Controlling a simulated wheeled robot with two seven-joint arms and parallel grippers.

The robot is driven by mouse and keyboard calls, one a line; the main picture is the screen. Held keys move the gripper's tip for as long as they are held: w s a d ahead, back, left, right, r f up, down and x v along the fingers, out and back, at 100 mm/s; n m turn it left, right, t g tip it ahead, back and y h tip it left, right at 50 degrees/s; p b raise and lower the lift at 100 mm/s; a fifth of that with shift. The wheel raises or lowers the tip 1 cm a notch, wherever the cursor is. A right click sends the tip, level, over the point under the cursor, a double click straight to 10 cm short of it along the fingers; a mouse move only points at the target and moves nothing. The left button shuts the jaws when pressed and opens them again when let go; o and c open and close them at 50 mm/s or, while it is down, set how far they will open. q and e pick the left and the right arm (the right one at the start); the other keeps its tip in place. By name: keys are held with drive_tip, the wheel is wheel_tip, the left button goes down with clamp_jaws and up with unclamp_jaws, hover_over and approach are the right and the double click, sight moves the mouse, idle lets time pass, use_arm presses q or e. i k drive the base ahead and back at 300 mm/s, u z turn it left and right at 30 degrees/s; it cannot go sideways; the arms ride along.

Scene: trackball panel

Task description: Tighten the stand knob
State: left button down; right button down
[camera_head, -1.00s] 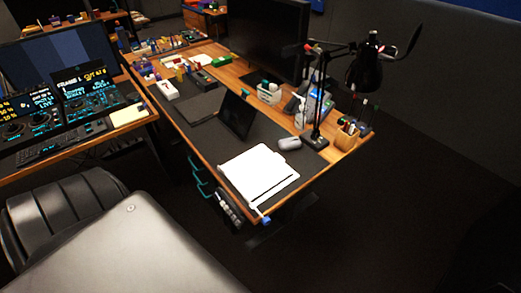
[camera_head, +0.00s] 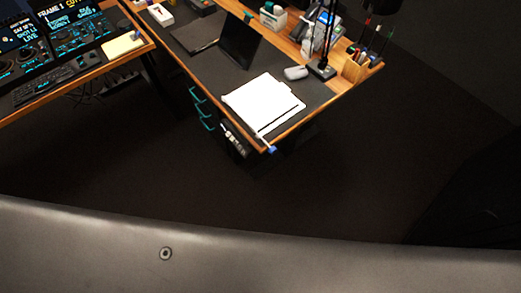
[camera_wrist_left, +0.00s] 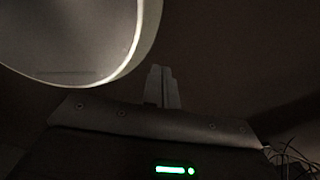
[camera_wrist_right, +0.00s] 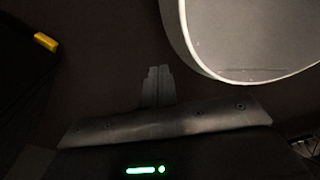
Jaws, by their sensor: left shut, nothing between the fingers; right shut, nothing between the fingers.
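I cannot make out a stand knob in any view. Control panels with lit displays (camera_head: 75,28) stand on the left desk, cut by the top left edge of the head view. My left gripper (camera_wrist_left: 161,72) shows in the left wrist view, its fingers together and empty above dark floor. My right gripper (camera_wrist_right: 157,73) shows in the right wrist view, also shut and empty. Neither gripper shows in the head view, and neither touches any task object.
A wooden desk with a dark mat (camera_head: 207,62) holds white papers (camera_head: 263,103), a mouse (camera_head: 296,73), a tablet (camera_head: 240,42) and a pen holder (camera_head: 357,68). The left desk carries a keyboard (camera_head: 43,84) and a yellow pad (camera_head: 122,44). Dark open floor (camera_head: 350,185) lies before the desks.

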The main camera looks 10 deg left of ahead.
sight(272, 150)
drive_tip(key=k, duration=1.35)
drive_tip(key=z, duration=0.65)
drive_tip(key=i, duration=1)
drive_tip(key=z, duration=0.3)
